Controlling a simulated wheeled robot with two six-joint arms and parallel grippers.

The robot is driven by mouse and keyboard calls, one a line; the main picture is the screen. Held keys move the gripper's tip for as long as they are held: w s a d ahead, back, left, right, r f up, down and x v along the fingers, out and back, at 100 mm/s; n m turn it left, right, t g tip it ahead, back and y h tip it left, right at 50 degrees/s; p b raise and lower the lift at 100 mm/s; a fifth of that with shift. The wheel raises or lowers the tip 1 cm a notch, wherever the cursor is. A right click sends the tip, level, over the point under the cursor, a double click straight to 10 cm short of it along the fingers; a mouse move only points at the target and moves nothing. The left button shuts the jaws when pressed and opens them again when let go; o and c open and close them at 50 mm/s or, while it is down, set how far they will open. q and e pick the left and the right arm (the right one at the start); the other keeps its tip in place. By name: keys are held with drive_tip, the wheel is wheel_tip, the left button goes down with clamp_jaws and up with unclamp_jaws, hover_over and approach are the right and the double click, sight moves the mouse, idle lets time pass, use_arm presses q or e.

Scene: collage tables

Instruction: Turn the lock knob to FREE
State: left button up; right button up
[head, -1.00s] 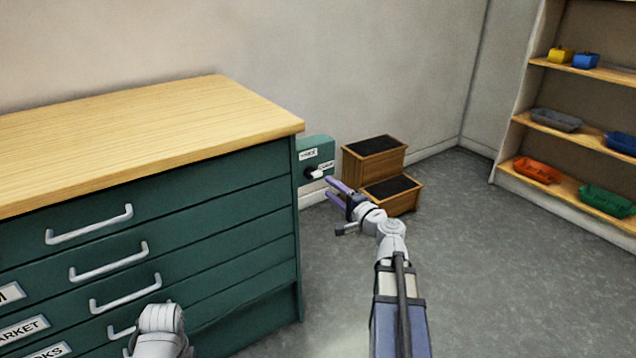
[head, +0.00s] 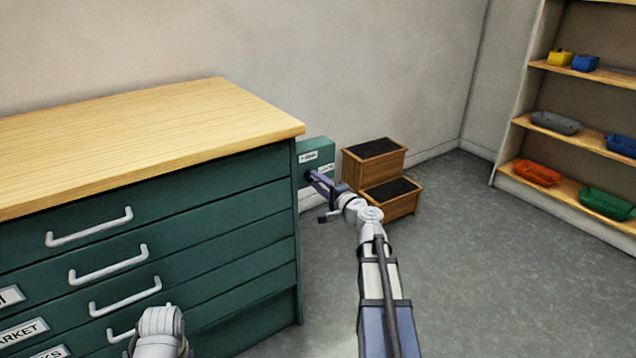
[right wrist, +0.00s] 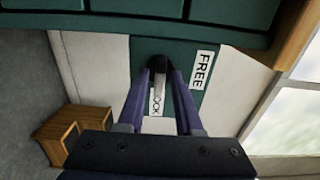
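The lock box (head: 316,151) is a green plate fixed at the right end of the drawer cabinet. In the right wrist view its green face (right wrist: 146,46) carries a FREE label (right wrist: 201,70) and a LOCK label (right wrist: 157,100). The dark lock knob (right wrist: 158,65) sits between the fingertips of my right gripper (right wrist: 159,78). In the head view the right gripper (head: 315,180) covers the knob. Which way the knob points is hidden. My left gripper is out of view.
The green drawer cabinet (head: 230,195) with a wooden top (head: 150,135) fills the left. A wooden step stool (head: 375,160) stands just behind my right gripper. A shelf with coloured bins (head: 538,172) is at the far right. The floor between is clear.

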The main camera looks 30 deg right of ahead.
clamp_jaws()
idle(0.5)
drive_tip(key=n, duration=0.8)
drive_tip(key=shift+n, duration=0.4)
drive_tip(key=n, duration=0.4)
drive_tip(key=shift+n, duration=2.5)
